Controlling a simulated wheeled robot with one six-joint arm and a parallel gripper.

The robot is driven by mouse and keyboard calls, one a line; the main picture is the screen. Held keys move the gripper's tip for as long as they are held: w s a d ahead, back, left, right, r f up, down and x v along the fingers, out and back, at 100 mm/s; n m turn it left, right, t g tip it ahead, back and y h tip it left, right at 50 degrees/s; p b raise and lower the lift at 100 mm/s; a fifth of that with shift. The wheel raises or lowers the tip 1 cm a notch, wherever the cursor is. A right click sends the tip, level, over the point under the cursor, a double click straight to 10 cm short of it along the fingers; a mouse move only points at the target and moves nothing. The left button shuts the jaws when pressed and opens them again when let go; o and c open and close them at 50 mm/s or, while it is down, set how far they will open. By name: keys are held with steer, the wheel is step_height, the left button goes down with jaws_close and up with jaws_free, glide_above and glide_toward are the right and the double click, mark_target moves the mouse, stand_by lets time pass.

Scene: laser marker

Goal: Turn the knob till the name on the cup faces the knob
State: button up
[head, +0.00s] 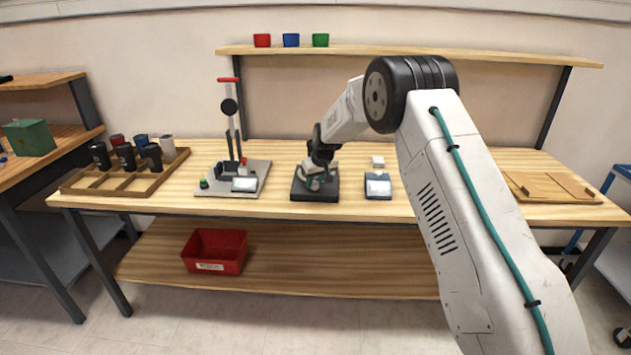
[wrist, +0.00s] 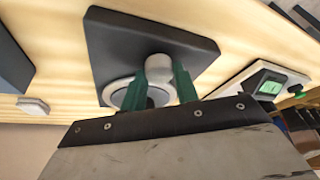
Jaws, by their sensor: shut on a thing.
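The dark square base (head: 300,194) stands near the middle of the bench, and it also shows in the wrist view (wrist: 115,38). A pale round disc (wrist: 118,92) lies on it, partly hidden by my fingers. The pale rounded knob (wrist: 158,61) sits beside the disc. My gripper (head: 316,180) points down over the base, and its green fingers (wrist: 166,78) are shut on the knob. I cannot make out a cup on the disc or any name. Several dark cups (head: 126,157) stand in a wooden tray at the left.
The laser marker (head: 233,130) stands left of the base on a grey plate. A small device with a display (head: 378,186) is at its right. The wooden tray (head: 118,191) holds cups. A wooden board (head: 548,187) lies far right. A red bin (head: 215,250) sits below.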

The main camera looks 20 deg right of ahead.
steer(key=m+h, duration=0.2)
steer(key=m, duration=0.2)
steer(key=shift+a+m, duration=0.15)
steer(key=shift+m, duration=0.15)
steer(key=m+h, duration=0.1)
steer(key=m, duration=0.3)
steer(key=shift+a+g, duration=0.1)
steer(key=shift+g, duration=0.2)
steer(key=shift+m+h, duration=0.3)
steer(key=o, duration=1)
steer(key=shift+r, duration=0.1)
steer(key=v, duration=0.7)
steer(key=shift+s+a+r, duration=0.1)
steer(key=shift+s+r, duration=0.05)
steer(key=shift+r, duration=0.1)
